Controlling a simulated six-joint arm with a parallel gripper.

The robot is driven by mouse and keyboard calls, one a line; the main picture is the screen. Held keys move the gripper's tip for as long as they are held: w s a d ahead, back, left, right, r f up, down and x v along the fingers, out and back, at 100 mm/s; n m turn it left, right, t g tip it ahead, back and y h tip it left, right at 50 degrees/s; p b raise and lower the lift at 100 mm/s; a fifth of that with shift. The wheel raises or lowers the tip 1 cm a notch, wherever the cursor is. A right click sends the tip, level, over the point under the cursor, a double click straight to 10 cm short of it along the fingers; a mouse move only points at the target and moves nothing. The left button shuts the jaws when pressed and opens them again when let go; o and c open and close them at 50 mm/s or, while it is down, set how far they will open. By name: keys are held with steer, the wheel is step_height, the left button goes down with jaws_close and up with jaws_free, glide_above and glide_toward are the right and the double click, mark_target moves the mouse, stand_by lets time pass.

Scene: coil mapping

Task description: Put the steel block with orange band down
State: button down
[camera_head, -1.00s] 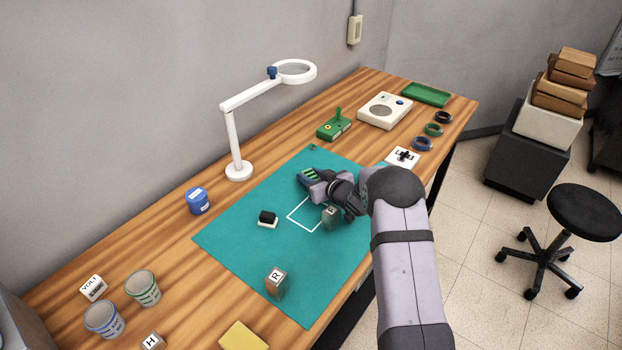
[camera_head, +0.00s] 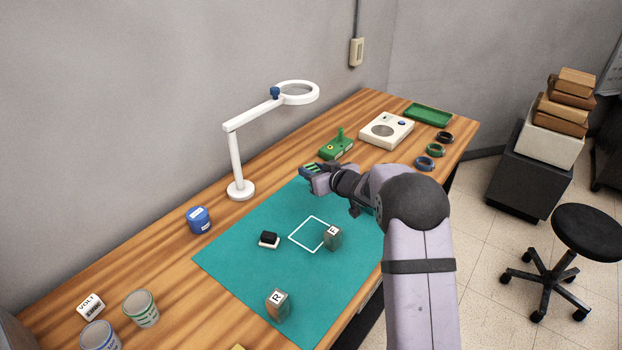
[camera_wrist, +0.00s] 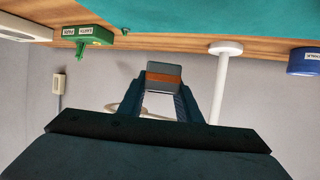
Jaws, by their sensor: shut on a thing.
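The steel block with orange band (camera_wrist: 164,78) sits between the fingertips of my gripper (camera_wrist: 163,92) in the wrist view. It is a grey block with an orange stripe across it. In the head view my gripper (camera_head: 311,171) appears above the far edge of the teal mat (camera_head: 235,250), and I cannot make out the held block there. The wrist view shows the block clear of any surface. A white square outline (camera_head: 298,245) is marked on the mat. A grey lettered block (camera_head: 333,240) stands at its right corner.
A block marked R (camera_head: 277,307) and a small black-and-white item (camera_head: 268,241) are on the mat. A magnifier lamp (camera_head: 237,165), a blue jar (camera_head: 198,220), a green device (camera_head: 337,147) and a white device (camera_head: 386,131) stand around it. The mat's middle left is clear.

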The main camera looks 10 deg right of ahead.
steer(key=s+a+n+g+y+b, duration=0.3)
steer(key=s+a+n+y, duration=0.1)
steer(key=a, duration=1)
steer(key=s+a+n+g+y+b, duration=0.3)
steer(key=s+a+n+g, duration=0.15)
steer(key=a, duration=0.85)
steer(key=n+g, duration=1)
glide_above(212, 294)
steer(key=shift+m, duration=0.25)
steer(key=shift+a+f+p, duration=0.1)
steer(key=shift+f+p, duration=0.75)
steer(key=shift+f, duration=3.85)
steer(key=shift+f, duration=0.15)
steer(key=c, duration=1.3)
jaws_free()
steer(key=shift+f, duration=0.1)
